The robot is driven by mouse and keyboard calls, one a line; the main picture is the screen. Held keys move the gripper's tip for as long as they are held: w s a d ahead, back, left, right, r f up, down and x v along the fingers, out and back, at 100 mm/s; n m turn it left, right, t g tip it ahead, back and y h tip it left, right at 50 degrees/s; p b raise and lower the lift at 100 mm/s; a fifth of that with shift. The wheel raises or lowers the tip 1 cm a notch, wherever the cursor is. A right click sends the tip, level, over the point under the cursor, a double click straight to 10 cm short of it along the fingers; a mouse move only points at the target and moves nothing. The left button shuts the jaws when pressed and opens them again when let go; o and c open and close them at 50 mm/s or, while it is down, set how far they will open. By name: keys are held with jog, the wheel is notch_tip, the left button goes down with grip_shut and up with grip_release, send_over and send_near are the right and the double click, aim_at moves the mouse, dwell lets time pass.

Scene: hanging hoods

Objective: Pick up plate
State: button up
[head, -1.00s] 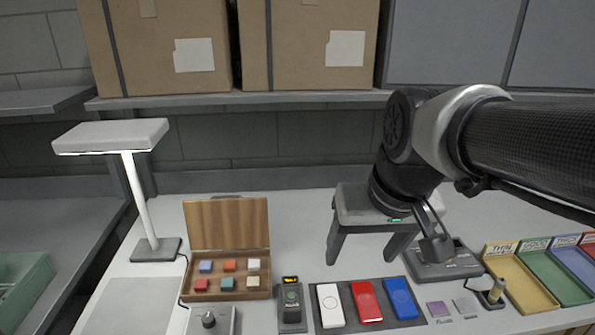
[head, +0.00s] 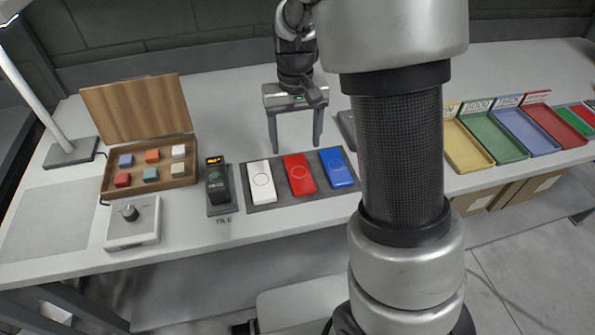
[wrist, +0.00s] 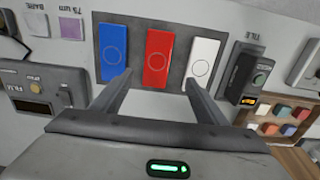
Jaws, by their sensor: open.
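Three flat plate-like pieces lie side by side on a dark mat (head: 262,201): white (head: 261,182), red (head: 299,174) and blue (head: 337,168). I cannot tell which one the task means. In the wrist view the order is blue (wrist: 113,50), red (wrist: 158,55), white (wrist: 203,58). My gripper (head: 295,144) is open and empty, pointing down just behind the pieces in the head view. In the wrist view my gripper's fingertips (wrist: 157,77) frame the red piece, which appears beyond them. They seem apart from it, though the exact height is unclear.
A grey tile (wrist: 37,23) and a purple tile (wrist: 70,28) lie beside the mat. A handheld meter (head: 216,187), a wooden box (head: 150,180) of coloured blocks and a knob box (head: 132,222) stand left. Coloured trays (head: 468,146) are at right. My arm hides part of the table.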

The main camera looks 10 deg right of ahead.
send_over(299, 170)
jog(key=f, duration=0.4)
jog(key=shift+a+f, duration=0.25)
jog(key=shift+a, duration=0.15)
jog(key=f, duration=0.3)
jog(key=f+b, duration=0.1)
jog(key=f, duration=0.1)
jog(key=shift+d, duration=0.35)
jog(key=c, duration=1.2)
